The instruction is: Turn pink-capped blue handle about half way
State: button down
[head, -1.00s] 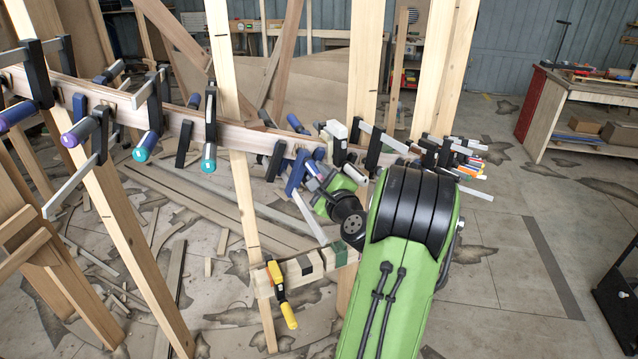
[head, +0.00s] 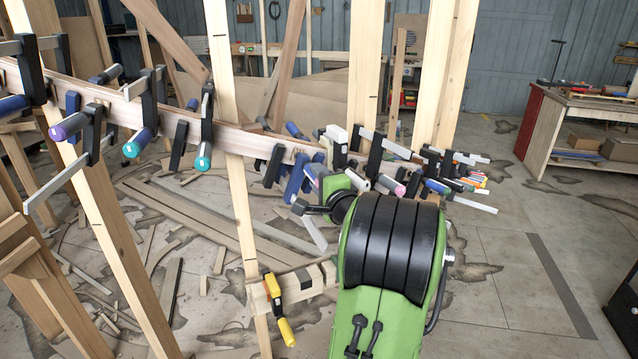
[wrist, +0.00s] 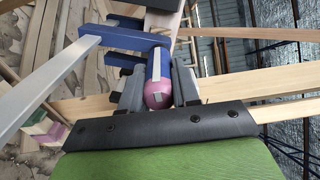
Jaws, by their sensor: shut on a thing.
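The blue handle with the pink cap (wrist: 158,94) is in the middle of the wrist view, its rounded pink end toward the camera. My gripper (wrist: 158,75) is shut on it, one dark finger on each side. A pale patch shows on the cap. The blue clamp body (wrist: 120,38) lies just beyond the handle, with its long grey bar (wrist: 58,80) running to the lower left. In the head view, blue clamp parts (head: 296,178) show left of my arm, but the grip itself is hidden or too small to make out.
The curved wooden stringer (head: 235,138) carries several other clamps, crowded close to my arm on the right. Upright wooden posts (head: 232,80) stand along it. A yellow-handled clamp (head: 278,308) sits on a block below. Open floor (head: 500,270) lies to the right.

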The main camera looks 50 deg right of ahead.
jog(key=shift+f, duration=0.1)
dwell(0.3)
jog(key=c, duration=0.8)
grip_release()
jog(key=shift+s+a, duration=0.1)
jog(key=b+v, duration=0.2)
jog(key=v, duration=1.3)
jog(key=shift+s+a+b, duration=0.2)
jog(key=shift+b, duration=0.1)
